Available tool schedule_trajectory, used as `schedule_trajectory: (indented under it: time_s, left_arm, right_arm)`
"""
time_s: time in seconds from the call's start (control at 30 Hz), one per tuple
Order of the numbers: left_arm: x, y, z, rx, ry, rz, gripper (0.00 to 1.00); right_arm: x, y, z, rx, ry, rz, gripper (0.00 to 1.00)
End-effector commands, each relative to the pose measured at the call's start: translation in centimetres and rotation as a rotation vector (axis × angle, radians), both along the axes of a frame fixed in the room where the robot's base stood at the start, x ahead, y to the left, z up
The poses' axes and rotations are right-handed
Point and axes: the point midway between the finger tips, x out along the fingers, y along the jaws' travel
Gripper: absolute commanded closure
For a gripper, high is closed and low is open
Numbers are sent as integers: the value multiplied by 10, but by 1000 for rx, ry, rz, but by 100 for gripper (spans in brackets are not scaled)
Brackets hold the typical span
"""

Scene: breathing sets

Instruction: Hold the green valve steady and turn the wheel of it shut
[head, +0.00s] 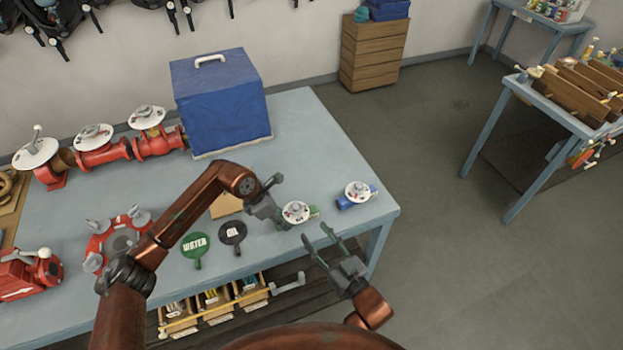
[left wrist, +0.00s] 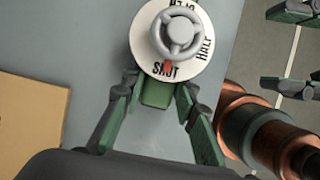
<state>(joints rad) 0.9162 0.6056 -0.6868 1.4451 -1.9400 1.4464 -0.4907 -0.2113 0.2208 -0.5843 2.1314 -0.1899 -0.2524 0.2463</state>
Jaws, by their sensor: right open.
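The green valve (head: 296,212) stands near the right front of the table, with a white dial and grey wheel on top. In the left wrist view its wheel (left wrist: 176,36) shows above a dial marked SHUT and HALF. A red mark lies over the word SHUT. My left gripper (head: 279,212) is around the green body (left wrist: 157,93), one finger on each side. Narrow gaps seem to show beside the body; the dial partly hides the fingertips. My right gripper (head: 318,241) is open and empty, right of and nearer than the valve, beyond the table edge.
A blue valve (head: 357,195) stands right of the green one. Green WATER (head: 194,247) and black OIL (head: 232,234) tags lie to the left. A blue covered box (head: 220,100) and red valves (head: 103,153) stand behind. A crate (head: 215,310) sits below the front edge.

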Motion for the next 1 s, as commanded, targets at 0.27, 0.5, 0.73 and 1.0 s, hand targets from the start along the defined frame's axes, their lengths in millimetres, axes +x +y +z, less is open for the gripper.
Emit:
schedule_trajectory:
  time_s: [0.27,0.5,0.73,1.0]
  left_arm:
    - [0,0,0,0,0,0,54]
    - [0,0,1,-1,0,0,54]
    - [-2,9,22,1,-4,0,54]
    - [-9,30,75,1,-4,1,54]
  right_arm:
    - [0,0,0,0,0,0,59]
    - [0,0,0,0,0,0,59]
    - [0,0,0,0,0,0,59]
    - [0,0,0,0,0,0,59]
